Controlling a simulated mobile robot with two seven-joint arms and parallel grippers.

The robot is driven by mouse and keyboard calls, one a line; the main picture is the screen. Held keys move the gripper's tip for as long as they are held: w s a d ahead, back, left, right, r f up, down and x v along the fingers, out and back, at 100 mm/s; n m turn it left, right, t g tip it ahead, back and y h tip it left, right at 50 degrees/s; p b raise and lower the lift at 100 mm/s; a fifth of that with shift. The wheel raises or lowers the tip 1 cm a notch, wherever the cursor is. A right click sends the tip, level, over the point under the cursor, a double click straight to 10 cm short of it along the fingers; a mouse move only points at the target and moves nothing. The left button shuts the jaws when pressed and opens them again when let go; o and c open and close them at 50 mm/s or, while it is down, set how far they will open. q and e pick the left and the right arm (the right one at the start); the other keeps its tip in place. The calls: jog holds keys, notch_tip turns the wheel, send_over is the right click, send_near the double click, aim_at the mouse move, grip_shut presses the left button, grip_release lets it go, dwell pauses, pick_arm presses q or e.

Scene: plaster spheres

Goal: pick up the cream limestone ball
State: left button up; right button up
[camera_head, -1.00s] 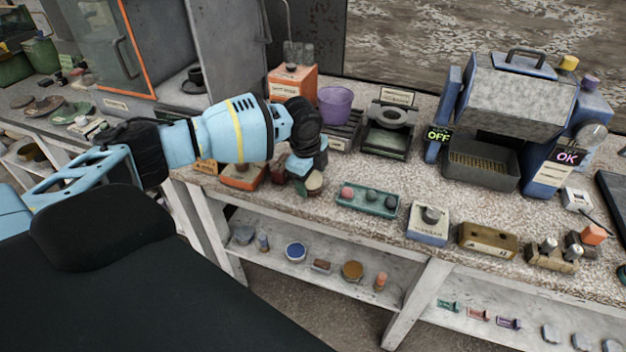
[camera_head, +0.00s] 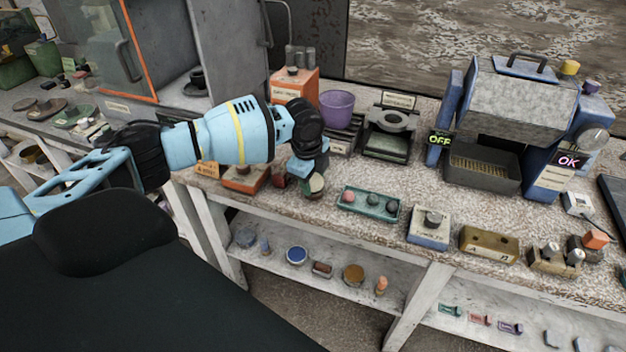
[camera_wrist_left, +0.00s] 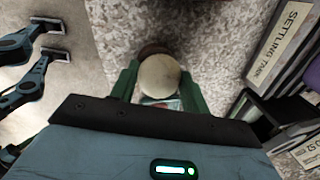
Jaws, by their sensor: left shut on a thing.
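The cream limestone ball (camera_wrist_left: 159,76) sits between the two green fingers of my left gripper (camera_wrist_left: 157,84) in the left wrist view. The fingers are shut on it, one on each side. In the head view the ball (camera_head: 316,184) shows as a pale patch below my left gripper (camera_head: 311,183), near the bench's front edge. A brown round shape (camera_wrist_left: 152,49) shows partly behind the ball in the wrist view. I cannot tell whether the ball is clear of what lies under it. My right gripper is not in view.
A teal tray (camera_head: 353,208) with three small balls lies right of the gripper. A purple cup (camera_head: 337,104) and an orange box (camera_head: 293,85) stand behind. An orange-red box (camera_head: 245,179) is close on the left. A lower shelf (camera_head: 330,279) holds small items.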

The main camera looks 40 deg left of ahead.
pick_arm(q)
jog(key=shift+r, duration=0.55)
notch_tip(320, 180, up, 2)
jog(key=shift+s+a+r, duration=0.1)
jog(key=shift+s, duration=0.05)
jog(key=s+a, duration=0.1)
jog(key=s, duration=0.6)
jog(key=s+a+r+p, duration=0.1)
jog(key=s+a, duration=0.1)
jog(key=s, duration=0.6)
jog(key=shift+a+r, duration=0.15)
jog(key=shift+a, duration=0.1)
jog(key=shift+s, duration=0.1)
